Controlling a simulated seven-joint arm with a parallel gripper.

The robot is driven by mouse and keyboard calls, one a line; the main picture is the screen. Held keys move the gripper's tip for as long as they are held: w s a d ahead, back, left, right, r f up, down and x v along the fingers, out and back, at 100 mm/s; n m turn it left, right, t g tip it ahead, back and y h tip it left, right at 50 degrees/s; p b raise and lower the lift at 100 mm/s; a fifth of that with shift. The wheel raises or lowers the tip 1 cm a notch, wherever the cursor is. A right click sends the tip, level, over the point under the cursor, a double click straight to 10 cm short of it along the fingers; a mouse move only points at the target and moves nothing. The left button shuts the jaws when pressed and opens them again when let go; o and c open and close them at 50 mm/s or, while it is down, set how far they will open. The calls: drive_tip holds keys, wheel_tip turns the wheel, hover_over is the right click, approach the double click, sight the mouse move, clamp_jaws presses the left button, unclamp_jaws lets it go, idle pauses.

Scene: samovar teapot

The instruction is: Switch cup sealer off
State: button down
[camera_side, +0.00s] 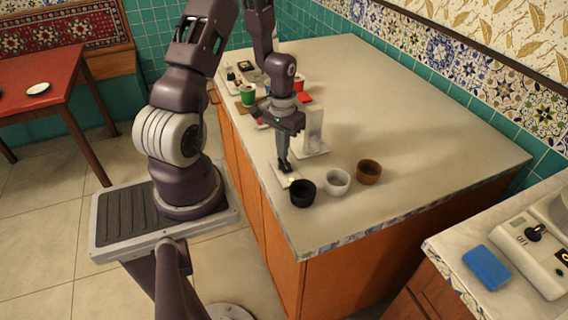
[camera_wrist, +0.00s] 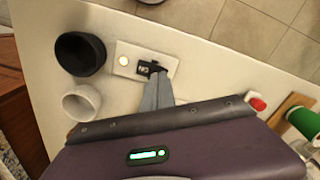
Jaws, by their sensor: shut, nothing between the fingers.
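A small white switch plate (camera_side: 280,176) lies on the counter near its left edge. In the wrist view the plate (camera_wrist: 122,66) carries a glowing round light (camera_wrist: 124,60) and a black switch (camera_wrist: 148,68) with small white marks that I cannot read for certain. My gripper (camera_side: 285,167) points down over the plate with its fingers together and empty. In the wrist view my fingertips (camera_wrist: 157,80) are right at the black switch; I cannot tell whether they touch it. A white upright device (camera_side: 313,128), possibly the cup sealer, stands just behind my gripper, partly hidden.
A black cup (camera_side: 302,194), a white cup (camera_side: 337,181) and a brown cup (camera_side: 369,172) stand close in front of the plate. A green cup (camera_side: 248,95) and small items stand farther back. The counter's right side is clear. A blue sponge (camera_side: 487,267) lies on another counter.

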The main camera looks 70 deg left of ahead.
drive_tip(key=shift+f, duration=0.65)
drive_tip(key=shift+r, duration=3.5)
wheel_tip(320, 180, up, 6)
drive_tip(key=m, duration=0.1)
hover_over(292, 170)
drive_tip(key=a, duration=0.1)
drive_tip(key=d+r+m+t+y, duration=0.1)
drive_tip(key=d+r+m+t, duration=0.1)
drive_tip(key=d+r, duration=0.65)
drive_tip(key=s+d+r+m+t+h, duration=0.1)
drive_tip(key=s+d+r+m+t, duration=0.2)
drive_tip(key=s+d+r, duration=0.5)
drive_tip(key=s+d, duration=0.2)
drive_tip(key=s, duration=0.1)
drive_tip(key=shift+s+d+r+t, duration=0.15)
drive_tip(key=shift+s+r+t, duration=0.15)
drive_tip(key=shift+s, duration=0.1)
